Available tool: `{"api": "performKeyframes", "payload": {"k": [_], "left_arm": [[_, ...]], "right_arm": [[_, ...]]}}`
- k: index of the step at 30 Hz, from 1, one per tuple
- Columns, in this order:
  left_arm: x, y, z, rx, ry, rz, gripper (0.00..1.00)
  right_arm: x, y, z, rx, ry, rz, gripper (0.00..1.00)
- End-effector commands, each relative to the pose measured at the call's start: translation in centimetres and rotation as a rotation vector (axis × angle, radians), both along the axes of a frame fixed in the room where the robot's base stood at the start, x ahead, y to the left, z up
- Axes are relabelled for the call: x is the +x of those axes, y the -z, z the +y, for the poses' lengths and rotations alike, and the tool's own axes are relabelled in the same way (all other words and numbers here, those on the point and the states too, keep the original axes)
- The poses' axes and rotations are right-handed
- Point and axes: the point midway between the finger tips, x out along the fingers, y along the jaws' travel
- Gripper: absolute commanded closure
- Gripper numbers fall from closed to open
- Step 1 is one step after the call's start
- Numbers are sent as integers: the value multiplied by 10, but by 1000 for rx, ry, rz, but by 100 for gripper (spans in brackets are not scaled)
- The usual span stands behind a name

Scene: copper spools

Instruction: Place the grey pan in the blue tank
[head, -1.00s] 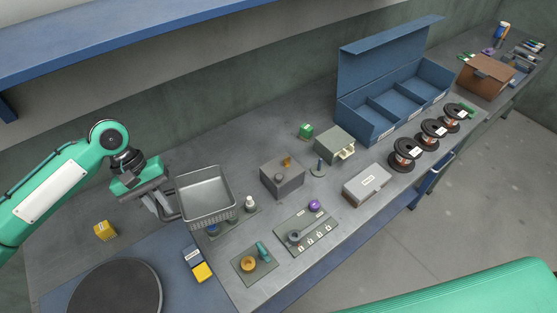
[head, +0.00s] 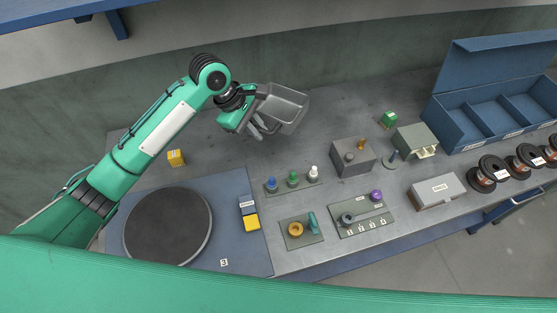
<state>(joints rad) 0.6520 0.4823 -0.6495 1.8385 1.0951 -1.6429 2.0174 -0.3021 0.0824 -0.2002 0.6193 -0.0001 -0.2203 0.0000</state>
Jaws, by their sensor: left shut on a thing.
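The grey pan (head: 284,106) is a rectangular, open metal pan with a rim. My left gripper (head: 257,128) is shut on its left side and holds it, tilted, over the back of the bench near the wall. The pan looks empty. A blue open box (head: 462,126) with a raised lid and several compartments stands at the back right, well apart from the pan. It is the only large blue container in view; I cannot tell if it is the tank. My right gripper is not in view.
Copper spools (head: 488,172) line the right front. A peg board (head: 295,187) and a dark round disc (head: 168,225) lie nearer. A shelf (head: 60,18) overhangs the upper left.

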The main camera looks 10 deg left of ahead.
Motion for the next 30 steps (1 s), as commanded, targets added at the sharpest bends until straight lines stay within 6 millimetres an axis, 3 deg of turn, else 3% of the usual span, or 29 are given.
{"api": "performKeyframes", "payload": {"k": [15, 30], "left_arm": [[-1, 128, 1, 3, 2, 4, 100], [-1, 183, 0, 2, 2, 2, 100]], "right_arm": [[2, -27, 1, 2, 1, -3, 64], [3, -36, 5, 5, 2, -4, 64]]}}
